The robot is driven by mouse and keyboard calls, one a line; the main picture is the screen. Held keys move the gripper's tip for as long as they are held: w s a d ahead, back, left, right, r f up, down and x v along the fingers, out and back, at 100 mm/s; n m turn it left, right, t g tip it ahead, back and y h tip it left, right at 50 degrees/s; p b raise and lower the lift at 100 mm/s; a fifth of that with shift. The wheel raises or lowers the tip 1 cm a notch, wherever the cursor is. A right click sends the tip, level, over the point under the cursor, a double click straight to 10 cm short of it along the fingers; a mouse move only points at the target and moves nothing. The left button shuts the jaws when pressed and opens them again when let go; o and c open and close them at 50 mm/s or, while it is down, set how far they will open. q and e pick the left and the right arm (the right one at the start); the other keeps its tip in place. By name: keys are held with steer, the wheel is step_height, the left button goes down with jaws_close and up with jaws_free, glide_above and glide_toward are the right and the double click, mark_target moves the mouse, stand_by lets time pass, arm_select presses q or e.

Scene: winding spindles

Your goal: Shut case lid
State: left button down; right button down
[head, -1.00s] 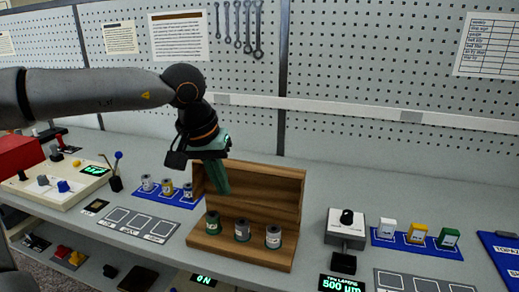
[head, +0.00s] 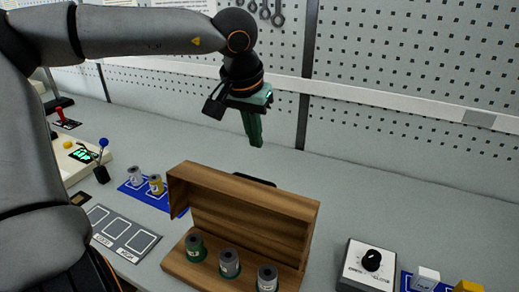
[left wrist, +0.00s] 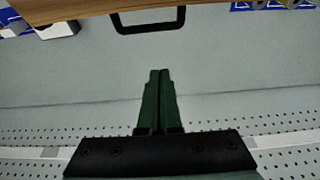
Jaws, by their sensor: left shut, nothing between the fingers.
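The wooden case (head: 240,262) stands on the bench with its lid (head: 245,200) raised, the inside facing me. Several spools stand in its base: a green one (head: 196,248), a grey one (head: 229,263) and a whitish one (head: 267,278). A dark handle (head: 254,180) shows behind the lid; in the left wrist view it is a black loop (left wrist: 148,22) on the wooden lid's edge (left wrist: 90,10). My left gripper (head: 257,145) is shut and empty, above and behind the lid, apart from it. Its green fingers (left wrist: 160,75) touch each other in the left wrist view. My right gripper is not in view.
A dial box (head: 369,266) stands right of the case. A blue mat (head: 133,191) with spools and a grey marked mat (head: 124,234) lie to the left. The pegboard wall (head: 400,65) rises behind; the bench (head: 400,205) behind and right of the case is clear.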

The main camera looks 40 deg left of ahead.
mark_target(243, 206)
arm_select(q)
step_height(243, 206, down, 8)
steer(key=s+p, duration=0.1)
steer(key=shift+d+r, duration=0.15)
steer(key=shift+r, duration=0.05)
stand_by(0.4)
stand_by(0.4)
